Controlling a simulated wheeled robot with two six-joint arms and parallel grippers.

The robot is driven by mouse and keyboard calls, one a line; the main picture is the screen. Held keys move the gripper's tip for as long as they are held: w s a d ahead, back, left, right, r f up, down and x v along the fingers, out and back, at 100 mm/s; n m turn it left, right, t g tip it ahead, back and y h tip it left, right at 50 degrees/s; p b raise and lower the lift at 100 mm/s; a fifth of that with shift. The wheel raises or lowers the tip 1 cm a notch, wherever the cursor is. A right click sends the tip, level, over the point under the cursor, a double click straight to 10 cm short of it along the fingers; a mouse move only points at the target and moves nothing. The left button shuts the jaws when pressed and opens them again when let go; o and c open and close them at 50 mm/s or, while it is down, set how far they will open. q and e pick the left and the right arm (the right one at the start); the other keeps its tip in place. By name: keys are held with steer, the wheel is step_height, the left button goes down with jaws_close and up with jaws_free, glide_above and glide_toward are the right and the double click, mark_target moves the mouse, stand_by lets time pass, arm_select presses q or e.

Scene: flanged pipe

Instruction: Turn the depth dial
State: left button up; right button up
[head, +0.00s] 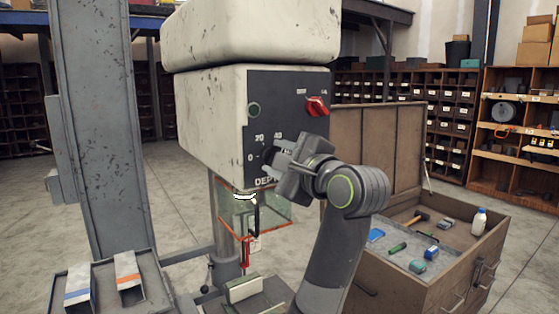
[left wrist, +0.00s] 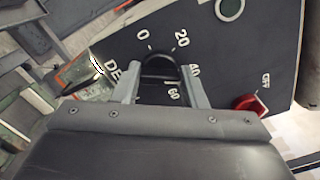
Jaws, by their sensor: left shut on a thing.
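The depth dial is a black round knob (left wrist: 158,64) on the dark front panel (head: 262,95) of the pale machine head. Numbers from 0 upward stand around it. My left gripper (head: 277,157) reaches up to the panel and is shut on the dial. In the left wrist view the two fingers (left wrist: 160,78) stand on either side of the knob. In the head view my gripper hides most of the dial and part of the DEPTH lettering. My right gripper is in neither view.
A red switch (head: 317,106) and a round green-rimmed button (head: 254,110) share the panel. A clear guard (head: 270,222) hangs below the head. A grey column (head: 105,120) stands left. An open wooden tool chest (head: 455,255) with several tools stands right.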

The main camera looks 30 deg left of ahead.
arm_select(q)
steer(key=o, duration=1)
steer(key=b+v, duration=0.8)
steer(key=v, duration=0.9)
steer(key=shift+d, duration=0.15)
steer(key=shift+w, duration=0.1)
